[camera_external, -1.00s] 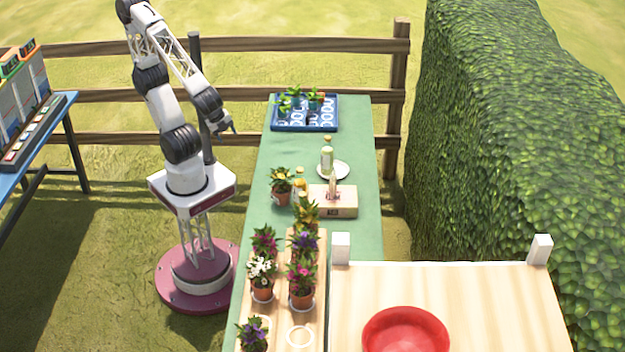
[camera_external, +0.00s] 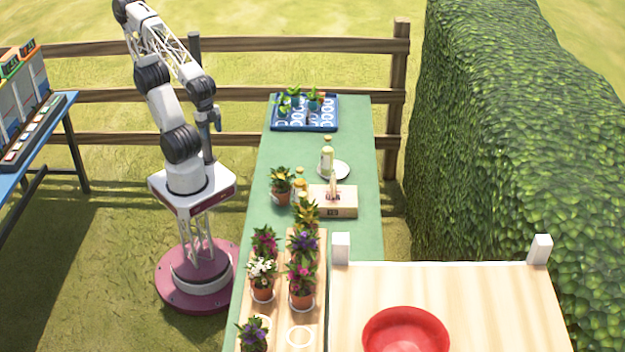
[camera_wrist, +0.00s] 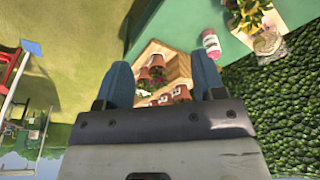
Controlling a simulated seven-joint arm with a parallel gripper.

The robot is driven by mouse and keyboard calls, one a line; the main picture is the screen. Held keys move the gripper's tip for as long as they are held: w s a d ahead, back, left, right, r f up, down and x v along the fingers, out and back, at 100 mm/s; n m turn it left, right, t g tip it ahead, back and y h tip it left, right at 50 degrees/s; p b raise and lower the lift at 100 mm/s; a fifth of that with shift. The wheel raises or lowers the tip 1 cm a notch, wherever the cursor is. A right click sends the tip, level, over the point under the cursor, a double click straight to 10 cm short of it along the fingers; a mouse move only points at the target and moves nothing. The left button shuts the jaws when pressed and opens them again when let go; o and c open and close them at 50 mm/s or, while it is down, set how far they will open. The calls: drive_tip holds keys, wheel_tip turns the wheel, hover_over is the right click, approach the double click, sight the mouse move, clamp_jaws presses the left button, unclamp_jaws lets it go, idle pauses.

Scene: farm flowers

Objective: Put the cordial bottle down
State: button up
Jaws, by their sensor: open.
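A pale green bottle with a gold cap (camera_external: 327,160) stands upright at the white plate (camera_external: 342,171) on the green table; I cannot tell whether it is on the plate or just beside it. The wrist view shows a pink-labelled bottle (camera_wrist: 211,43) near the table edge; I cannot tell which bottle in the external view it matches. My gripper (camera_external: 218,125) hangs off the table's left side, pointing down, well away from the bottles. In the wrist view my gripper (camera_wrist: 162,75) has its two blue fingers wide apart with nothing between them.
A potted yellow flower (camera_external: 281,187) and a small wooden box (camera_external: 340,207) are mid-table. Several potted flowers stand on wooden boards in front. A blue tray (camera_external: 322,126) with seedlings is at the back. The green table (camera_external: 268,150) is bare between the tray and the yellow flower.

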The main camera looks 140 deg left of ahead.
drive_tip(key=shift+a, duration=0.1)
drive_tip(key=m+g+y, duration=0.3)
drive_tip(key=m+y, duration=1.5)
approach(302, 168)
drive_tip(key=a+f, duration=0.1)
drive_tip(key=a, duration=0.2)
drive_tip(key=shift+s, duration=0.25)
drive_tip(key=shift+a, duration=0.1)
drive_tip(key=shift+a, duration=1.25)
drive_tip(key=shift+a+r, duration=0.15)
drive_tip(key=shift+a, duration=2.45)
